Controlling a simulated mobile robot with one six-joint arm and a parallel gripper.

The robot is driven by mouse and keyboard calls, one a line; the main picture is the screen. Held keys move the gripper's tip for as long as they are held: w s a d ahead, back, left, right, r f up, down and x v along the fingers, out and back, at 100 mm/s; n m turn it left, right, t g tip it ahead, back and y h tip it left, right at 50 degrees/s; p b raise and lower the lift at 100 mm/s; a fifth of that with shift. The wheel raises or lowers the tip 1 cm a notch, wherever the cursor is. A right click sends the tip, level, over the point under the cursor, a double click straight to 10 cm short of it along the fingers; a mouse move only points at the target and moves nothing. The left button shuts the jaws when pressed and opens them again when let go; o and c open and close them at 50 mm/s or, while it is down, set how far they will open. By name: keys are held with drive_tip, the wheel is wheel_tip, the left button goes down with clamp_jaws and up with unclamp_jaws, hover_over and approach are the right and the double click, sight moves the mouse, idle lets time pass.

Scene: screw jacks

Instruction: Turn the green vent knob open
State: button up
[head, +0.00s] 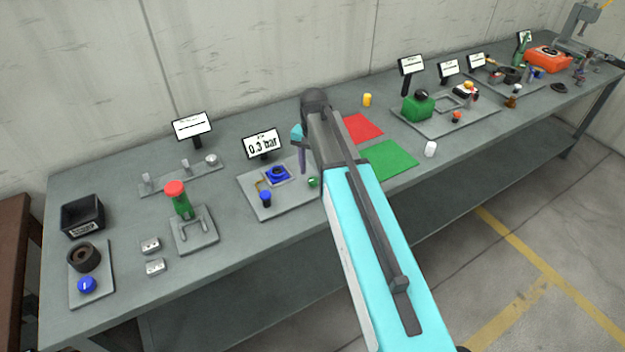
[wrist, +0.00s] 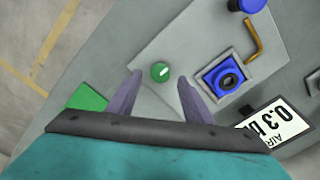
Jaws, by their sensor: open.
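The green vent knob (wrist: 160,72) is a small round knob with a white mark, on a grey plate (wrist: 190,30). In the head view the knob (head: 312,182) shows beside my arm, at the plate's right side. My gripper (wrist: 156,82) is open, with one purple finger on either side of the knob in the wrist view. The fingers appear apart from the knob; their height above it is unclear. In the head view my arm hides most of the gripper. The display (head: 263,144) behind the plate reads 0.3 bar.
A blue square fitting (head: 277,175), a blue knob (head: 265,198) and a brass pipe (wrist: 255,40) share the plate. A green mat (head: 388,161) and red mat (head: 360,129) lie to the right. A green-and-red jack (head: 178,200) stands left.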

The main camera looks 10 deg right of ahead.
sight(313, 179)
drive_tip(key=shift+f+b, duration=0.65)
drive_tip(key=shift+f, duration=0.9)
drive_tip(key=c, duration=1.1)
drive_tip(key=shift+o, duration=0.2)
